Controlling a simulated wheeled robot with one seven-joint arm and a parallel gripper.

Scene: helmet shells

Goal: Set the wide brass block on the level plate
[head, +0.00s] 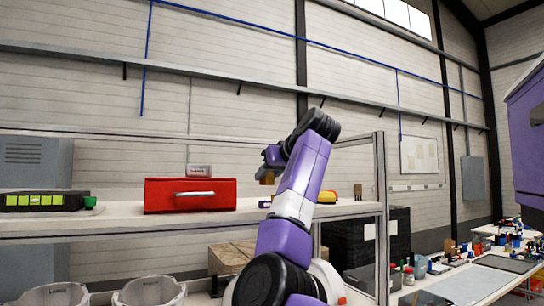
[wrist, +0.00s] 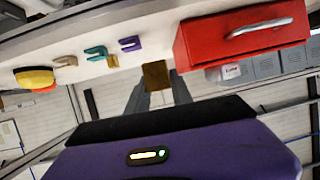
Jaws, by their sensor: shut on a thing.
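My gripper (wrist: 157,88) is shut on a brass-brown block (wrist: 155,75), whose flat face shows between the grey fingers in the wrist view. In the head view, my gripper (head: 270,160) is partly behind my arm, and the block (head: 266,177) shows just below it, above the shelf top. I cannot tell from its visible face whether it is the wide one. I cannot make out a level plate in either view; my arm hides part of the shelf.
The shelf (head: 130,222) bears a red box with a handle (head: 190,195), a small sign (head: 198,170) and a black case with green lights (head: 45,200). The wrist view shows a yellow domed thing (wrist: 34,78), with brass (wrist: 66,61), teal (wrist: 96,53) and purple (wrist: 131,43) pieces beside it.

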